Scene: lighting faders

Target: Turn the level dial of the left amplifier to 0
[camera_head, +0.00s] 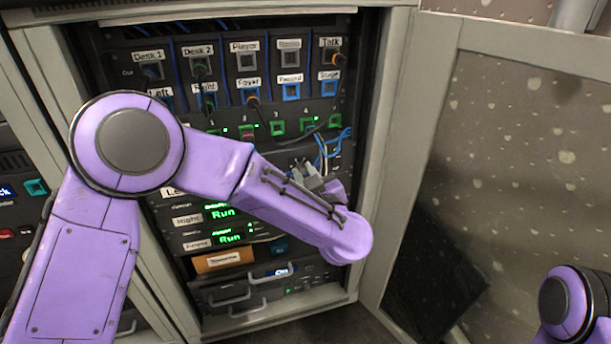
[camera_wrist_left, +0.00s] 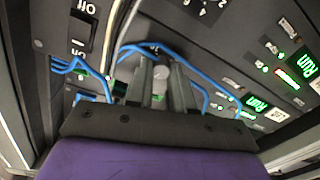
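My left arm crosses the open rack in the head view, and its left gripper (camera_head: 308,172) is close to the front of the rack, beside the blue cables. In the left wrist view the two fingers of this gripper (camera_wrist_left: 161,72) stand apart. A small pale round knob-like part shows between or just beyond them; I cannot tell whether they touch it. The left amplifier's label (camera_head: 172,191) is partly covered by my arm, and its level dial cannot be made out in the head view. My right gripper is out of view.
Below are the right amplifier (camera_head: 188,219) and another unit, both with green Run displays. Blue cables (camera_wrist_left: 203,80) loop close around the left fingers. A black switch (camera_wrist_left: 80,32) is at upper left there. The open rack door (camera_head: 500,150) stands to the right.

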